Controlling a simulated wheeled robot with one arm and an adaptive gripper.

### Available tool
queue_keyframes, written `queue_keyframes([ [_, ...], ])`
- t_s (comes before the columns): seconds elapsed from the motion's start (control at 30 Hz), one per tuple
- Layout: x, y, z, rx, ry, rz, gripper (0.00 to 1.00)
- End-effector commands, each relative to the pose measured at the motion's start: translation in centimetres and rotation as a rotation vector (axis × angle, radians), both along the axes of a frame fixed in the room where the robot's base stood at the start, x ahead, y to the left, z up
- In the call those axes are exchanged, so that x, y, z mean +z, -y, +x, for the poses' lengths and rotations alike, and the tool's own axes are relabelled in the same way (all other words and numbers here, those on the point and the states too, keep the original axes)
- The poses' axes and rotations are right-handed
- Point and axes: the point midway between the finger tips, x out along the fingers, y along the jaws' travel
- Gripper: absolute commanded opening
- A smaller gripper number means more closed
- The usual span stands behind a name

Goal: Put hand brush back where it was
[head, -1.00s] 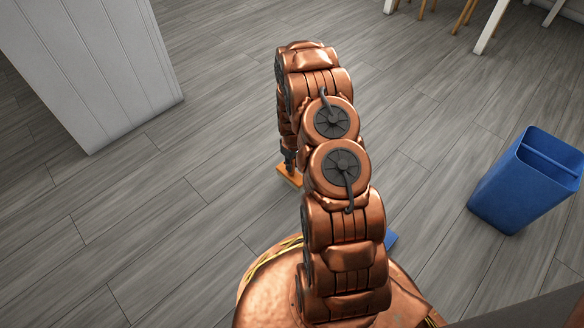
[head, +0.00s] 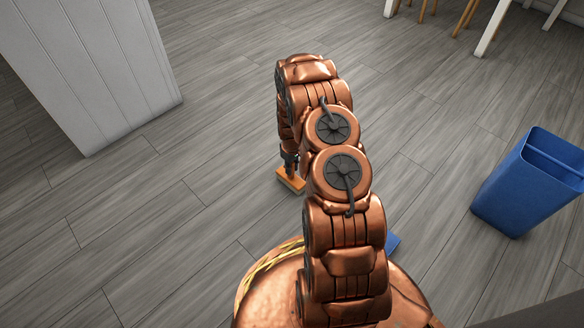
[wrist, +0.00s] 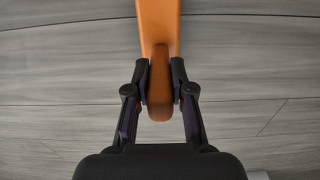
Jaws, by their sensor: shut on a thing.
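The hand brush (head: 291,181) shows in the head view as an orange piece with a pale underside, at the end of my arm over the grey floor. In the wrist view its orange handle (wrist: 158,40) runs from the top edge down between the fingers. My gripper (wrist: 160,82) is shut on the handle, with one dark finger on each side. In the head view my gripper (head: 289,163) is partly hidden by my arm, and so is part of the brush. I cannot tell whether the brush touches the floor.
A blue bin (head: 528,185) stands on the floor at the right. A white panelled block (head: 95,70) stands at the upper left. White and wooden furniture legs (head: 490,28) show at the top right. A blue thing (head: 392,243) is mostly hidden behind my arm. Floor around the brush is clear.

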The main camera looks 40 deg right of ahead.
Motion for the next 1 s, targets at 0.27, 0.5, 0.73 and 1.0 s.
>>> queue_keyframes([
  [0.27,-0.1,0.0,0.0,0.0,0.0,0.0,0.46],
  [0.5,-0.1,0.0,0.0,0.0,0.0,0.0,0.48],
  [0.73,0.1,0.0,0.0,0.0,-0.001,0.0,0.48],
  [1.0,4.1,0.0,0.0,0.0,0.001,0.0,0.48],
])
